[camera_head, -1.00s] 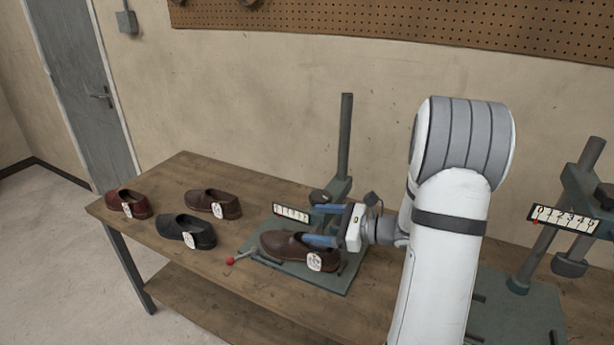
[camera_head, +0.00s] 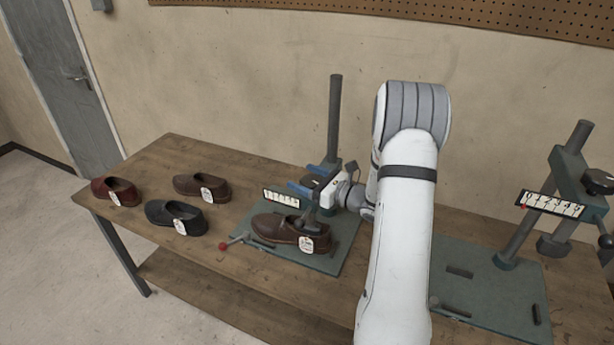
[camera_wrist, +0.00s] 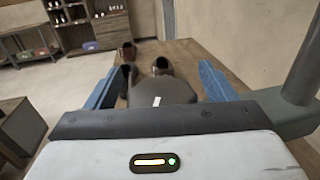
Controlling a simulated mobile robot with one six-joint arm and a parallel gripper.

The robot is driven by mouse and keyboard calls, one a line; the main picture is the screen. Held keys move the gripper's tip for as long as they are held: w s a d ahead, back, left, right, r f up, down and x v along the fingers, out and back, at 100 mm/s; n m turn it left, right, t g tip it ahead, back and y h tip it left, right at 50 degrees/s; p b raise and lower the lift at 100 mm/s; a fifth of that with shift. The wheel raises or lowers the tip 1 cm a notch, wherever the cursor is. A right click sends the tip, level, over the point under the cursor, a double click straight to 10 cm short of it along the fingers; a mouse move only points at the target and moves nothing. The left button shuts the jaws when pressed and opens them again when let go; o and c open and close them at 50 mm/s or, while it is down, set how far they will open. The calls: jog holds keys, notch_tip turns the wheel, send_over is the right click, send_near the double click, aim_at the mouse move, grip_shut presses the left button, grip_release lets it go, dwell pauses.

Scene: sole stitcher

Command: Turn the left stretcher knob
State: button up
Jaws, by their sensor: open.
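The left stretcher stands on the bench with an upright post (camera_head: 334,115), a green base plate (camera_head: 345,240) and a numbered scale (camera_head: 281,197). A brown shoe (camera_head: 275,226) with a white tag sits on its plate. My gripper (camera_head: 300,183) is open above the shoe, beside the post and behind the scale. In the wrist view its blue fingers (camera_wrist: 160,85) stand apart on either side of a dark grey rounded part (camera_wrist: 165,92) with a white mark. I cannot tell whether that part is the knob. In the head view the left knob is largely hidden around my gripper.
Red (camera_head: 117,191), black (camera_head: 174,217) and brown (camera_head: 201,188) shoes lie on the bench (camera_head: 160,155) to the left. A second stretcher with a scale (camera_head: 551,204) stands at the right.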

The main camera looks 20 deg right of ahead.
jog(key=shift+c, duration=0.3)
jog(key=c, duration=0.9)
jog(key=shift+f+n+g+y+b, duration=0.2)
jog(key=shift+n+g+y+b, duration=0.55)
jog(key=shift+y, duration=0.25)
jog(key=shift+c, duration=0.2)
jog(key=shift+s+a+r+n+g+y+b, duration=0.1)
jog(key=shift+n+g+y+b, duration=0.1)
jog(key=shift+n+g+y, duration=0.55)
jog(key=shift+s+a+r+n+g+y+b, duration=0.15)
jog(key=shift+n+g+y, duration=0.4)
jog(key=shift+g, duration=0.35)
jog(key=shift+f, duration=0.1)
jog(key=o, duration=1)
jog(key=shift+d, duration=0.1)
